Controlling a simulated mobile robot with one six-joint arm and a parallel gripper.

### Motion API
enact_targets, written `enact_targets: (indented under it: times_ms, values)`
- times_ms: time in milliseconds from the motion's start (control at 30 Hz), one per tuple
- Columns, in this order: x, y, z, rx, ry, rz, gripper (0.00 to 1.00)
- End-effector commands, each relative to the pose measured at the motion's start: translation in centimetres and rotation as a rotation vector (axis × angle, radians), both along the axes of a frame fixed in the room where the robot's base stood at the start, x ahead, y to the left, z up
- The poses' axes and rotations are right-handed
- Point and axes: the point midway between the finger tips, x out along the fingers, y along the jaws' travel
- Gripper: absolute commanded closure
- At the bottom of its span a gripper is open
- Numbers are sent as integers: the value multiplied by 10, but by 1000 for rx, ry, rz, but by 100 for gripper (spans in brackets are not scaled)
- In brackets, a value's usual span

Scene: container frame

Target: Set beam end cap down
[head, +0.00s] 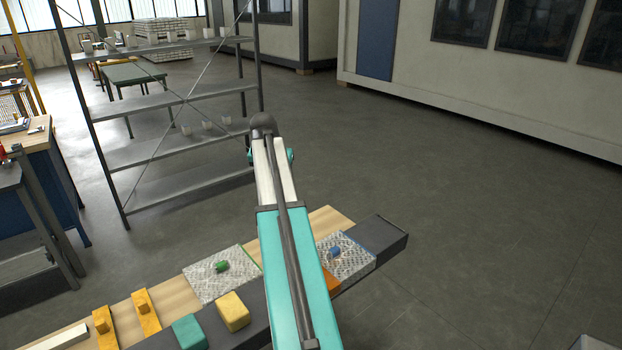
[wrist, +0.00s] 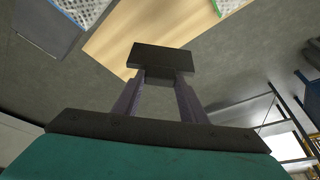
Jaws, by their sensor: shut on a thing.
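The beam end cap (wrist: 164,58) is a dark grey, flat-faced block in the wrist view. My gripper (wrist: 161,78) is shut on it, with one finger at each side of its lower part. The cap is in front of a pale wooden board (wrist: 118,37) and the grey floor. I cannot tell its height above them. In the head view my arm crosses the bench, and neither my gripper nor the cap can be made out.
The wooden bench top (head: 330,217) has a dark strip (head: 390,232) along it. A left textured pad (head: 200,288) bears a green piece; a right pad (head: 362,262) bears a blue one. Yellow (head: 233,312) and teal (head: 189,332) blocks sit nearby.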

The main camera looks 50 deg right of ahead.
Motion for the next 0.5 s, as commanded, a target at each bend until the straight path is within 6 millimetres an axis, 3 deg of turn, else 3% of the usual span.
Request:
enact_targets:
  times_ms: [33,200,500]
  values:
    - [10,20,-2,0,-1,39,93]
    - [41,80,-5,1,-2,165,93]
    - [80,189,-10,0,-3,389,93]
